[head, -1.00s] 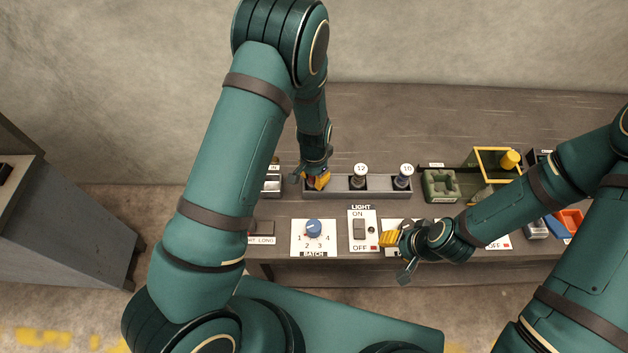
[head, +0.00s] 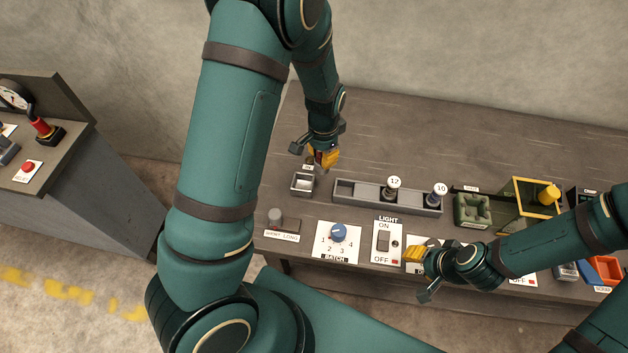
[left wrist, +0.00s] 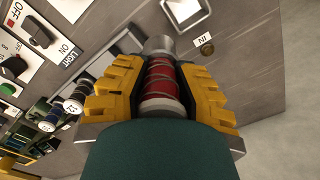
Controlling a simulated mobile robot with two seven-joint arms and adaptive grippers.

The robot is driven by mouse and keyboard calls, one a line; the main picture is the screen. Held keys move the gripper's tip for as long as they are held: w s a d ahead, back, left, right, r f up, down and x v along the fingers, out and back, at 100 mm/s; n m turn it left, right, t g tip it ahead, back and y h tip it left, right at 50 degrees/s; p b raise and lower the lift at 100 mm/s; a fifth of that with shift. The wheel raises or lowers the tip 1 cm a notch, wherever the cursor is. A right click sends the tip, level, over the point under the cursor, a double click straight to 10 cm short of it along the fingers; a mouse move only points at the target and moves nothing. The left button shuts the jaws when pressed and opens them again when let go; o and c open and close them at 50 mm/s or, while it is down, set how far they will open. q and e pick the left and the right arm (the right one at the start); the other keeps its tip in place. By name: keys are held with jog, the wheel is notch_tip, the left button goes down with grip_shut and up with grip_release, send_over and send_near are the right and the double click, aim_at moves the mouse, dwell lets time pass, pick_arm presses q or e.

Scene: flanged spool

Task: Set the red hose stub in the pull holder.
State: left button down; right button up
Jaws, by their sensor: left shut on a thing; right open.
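The red hose stub (left wrist: 161,85), a ribbed red piece with grey metal ends, is between the yellow fingers of my left gripper (left wrist: 160,95) in the left wrist view. In the head view my left gripper (head: 324,158) is shut on it, above the bench just behind the small square IN tray (head: 303,183). The stub is mostly hidden there. My right gripper (head: 420,272) is open and empty over the front of the bench, right of the LIGHT switch. I cannot make out a holder labelled pull.
A grey rack (head: 361,192) holds two capped pieces marked 12 and 10; its left end looks empty. A green block (head: 472,210) and yellow-framed box (head: 535,205) stand to its right. A separate cabinet (head: 90,170) at left carries a gauge, a red-handled part (head: 42,128) and a red button.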

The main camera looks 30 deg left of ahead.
pick_arm(q)
jog(key=s+a, duration=0.2)
jog(key=a, duration=0.3)
pick_arm(e)
jog(key=shift+r, duration=0.35)
jog(key=shift+f, duration=0.3)
pick_arm(q)
jog(key=shift+w+f, duration=0.1)
jog(key=shift+f, duration=4.8)
pick_arm(e)
jog(key=shift+f, duration=0.1)
pick_arm(q)
jog(key=shift+b, duration=0.3)
pick_arm(e)
jog(key=shift+f, duration=0.1)
pick_arm(q)
jog(key=shift+f, duration=0.3)
pick_arm(e)
jog(key=shift+f, duration=0.3)
pick_arm(q)
jog(key=c, duration=0.9)
grip_release()
pick_arm(e)
jog(key=shift+r, duration=0.1)
pick_arm(q)
jog(key=shift+o, duration=0.2)
jog(key=shift+r, duration=0.1)
